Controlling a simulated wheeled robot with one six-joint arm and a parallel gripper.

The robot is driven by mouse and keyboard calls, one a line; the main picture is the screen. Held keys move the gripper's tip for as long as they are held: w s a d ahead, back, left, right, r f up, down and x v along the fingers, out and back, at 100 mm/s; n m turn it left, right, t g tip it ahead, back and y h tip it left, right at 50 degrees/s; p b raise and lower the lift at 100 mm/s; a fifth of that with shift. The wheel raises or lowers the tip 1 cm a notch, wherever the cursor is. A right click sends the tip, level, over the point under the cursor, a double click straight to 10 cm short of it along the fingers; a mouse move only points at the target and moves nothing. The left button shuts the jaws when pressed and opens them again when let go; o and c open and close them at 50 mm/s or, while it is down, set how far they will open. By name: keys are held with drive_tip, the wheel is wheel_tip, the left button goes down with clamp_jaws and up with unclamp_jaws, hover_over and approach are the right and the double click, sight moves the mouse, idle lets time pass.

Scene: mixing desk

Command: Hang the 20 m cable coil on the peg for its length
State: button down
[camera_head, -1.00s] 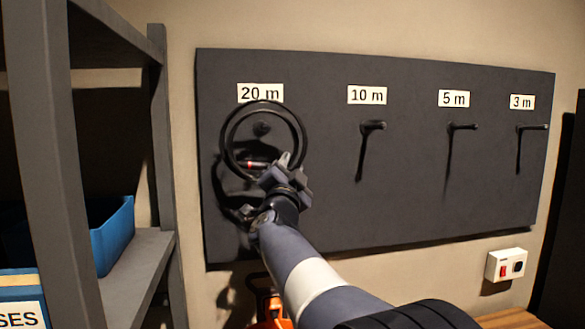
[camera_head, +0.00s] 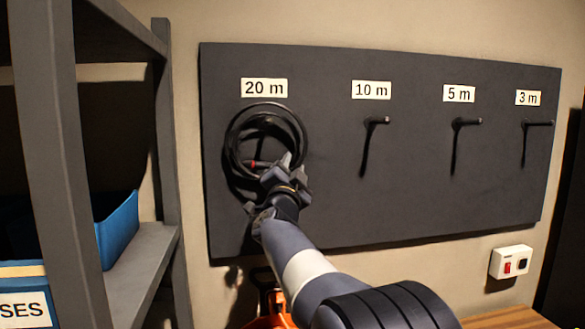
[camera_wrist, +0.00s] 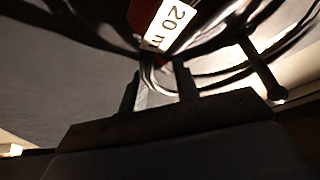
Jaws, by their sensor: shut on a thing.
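The black cable coil (camera_head: 303,137) is a ring in front of the dark peg board, just below the "20 m" label (camera_head: 264,88). My gripper (camera_head: 277,170) is shut on the coil's lower part, near a small red band (camera_head: 257,164). In the wrist view, the fingers (camera_wrist: 158,85) are around the cable, and a "20 m" tag (camera_wrist: 168,25) on the coil (camera_wrist: 226,73) shows above them. A dark peg (camera_wrist: 262,70) shows at the right there. The 20 m peg is dark against the ring; I cannot tell whether it passes through the coil.
Empty pegs stand under the 10 m (camera_head: 375,121), 5 m (camera_head: 467,122) and 3 m (camera_head: 538,122) labels. A grey shelf (camera_head: 150,265) with a blue bin (camera_head: 118,232) stands close on the left. A switch box (camera_head: 511,262) is at the lower right.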

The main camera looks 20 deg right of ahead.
drive_tip(key=shift+r, duration=0.1)
idle(0.3)
drive_tip(key=c, duration=1.2)
unclamp_jaws()
drive_tip(key=shift+s, duration=0.1)
drive_tip(key=shift+c, duration=0.2)
drive_tip(key=o, duration=1.2)
drive_tip(key=shift+o, duration=0.2)
drive_tip(key=s+a+b, duration=0.2)
drive_tip(key=s, duration=0.7)
drive_tip(key=shift+s, duration=0.35)
